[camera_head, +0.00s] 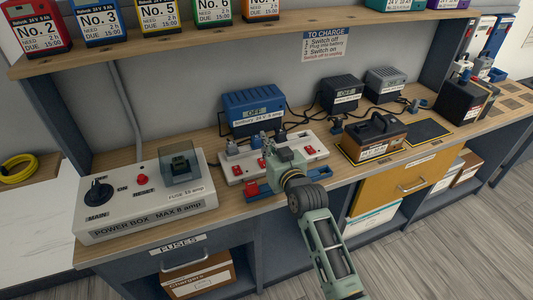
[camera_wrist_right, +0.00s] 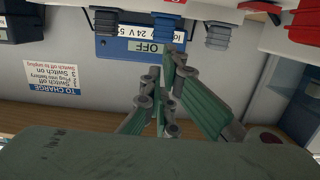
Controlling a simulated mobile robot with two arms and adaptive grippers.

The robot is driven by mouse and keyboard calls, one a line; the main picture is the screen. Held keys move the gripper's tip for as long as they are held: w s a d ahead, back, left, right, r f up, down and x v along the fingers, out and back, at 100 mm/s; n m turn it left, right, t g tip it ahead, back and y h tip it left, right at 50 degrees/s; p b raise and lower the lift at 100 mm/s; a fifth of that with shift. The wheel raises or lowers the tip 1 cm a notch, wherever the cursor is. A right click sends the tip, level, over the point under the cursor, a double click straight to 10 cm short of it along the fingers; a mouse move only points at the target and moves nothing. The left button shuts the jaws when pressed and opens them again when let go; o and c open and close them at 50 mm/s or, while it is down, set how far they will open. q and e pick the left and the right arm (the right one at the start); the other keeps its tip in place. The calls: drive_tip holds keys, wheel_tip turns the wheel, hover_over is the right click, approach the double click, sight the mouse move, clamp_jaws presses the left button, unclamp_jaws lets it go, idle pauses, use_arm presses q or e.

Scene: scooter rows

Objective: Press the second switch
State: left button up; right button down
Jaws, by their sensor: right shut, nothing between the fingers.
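A white power strip (camera_head: 318,154) lies on the bench in front of the blue charger, with plugs along its back and red switches along its front. One red switch (camera_head: 237,170) shows at the left, and another (camera_head: 310,150) shows to the right of my gripper. My right gripper (camera_head: 268,147) is shut and empty, reaching over the middle of the strip and hiding part of it. Its closed fingers (camera_wrist_right: 172,60) show in the right wrist view, which is upside down. Whether they touch a switch cannot be told. My left gripper is not in view.
The blue charger (camera_head: 254,107) reads OFF. A power box (camera_head: 145,200) with a MAIN knob and red reset button stands left. Dark chargers and a handled battery (camera_head: 374,136) are to the right. A shelf (camera_head: 170,45) with numbered boxes runs above.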

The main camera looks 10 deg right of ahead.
drive_tip(key=shift+w+a+f, duration=0.1)
drive_tip(key=shift+w+f, duration=0.1)
drive_tip(key=shift+f, duration=0.8)
drive_tip(key=shift+w+f, duration=0.2)
drive_tip(key=shift+f, duration=0.8)
drive_tip(key=shift+w+r+g+p, duration=0.2)
drive_tip(key=shift+g+p, duration=0.1)
drive_tip(key=shift+p, duration=0.65)
drive_tip(key=shift+f, duration=0.4)
drive_tip(key=shift+r+p, duration=0.35)
drive_tip(key=shift+r, duration=0.15)
drive_tip(key=r+p, duration=0.3)
drive_tip(key=r, duration=0.1)
drive_tip(key=shift+w+r+p, duration=0.1)
drive_tip(key=shift+w+p, duration=0.2)
drive_tip(key=shift+s+f+b, duration=0.35)
drive_tip(key=shift+s+b, duration=0.2)
drive_tip(key=shift+s, duration=0.35)
drive_tip(key=r+v, duration=0.1)
drive_tip(key=v, duration=0.7)
drive_tip(key=shift+r, duration=0.3)
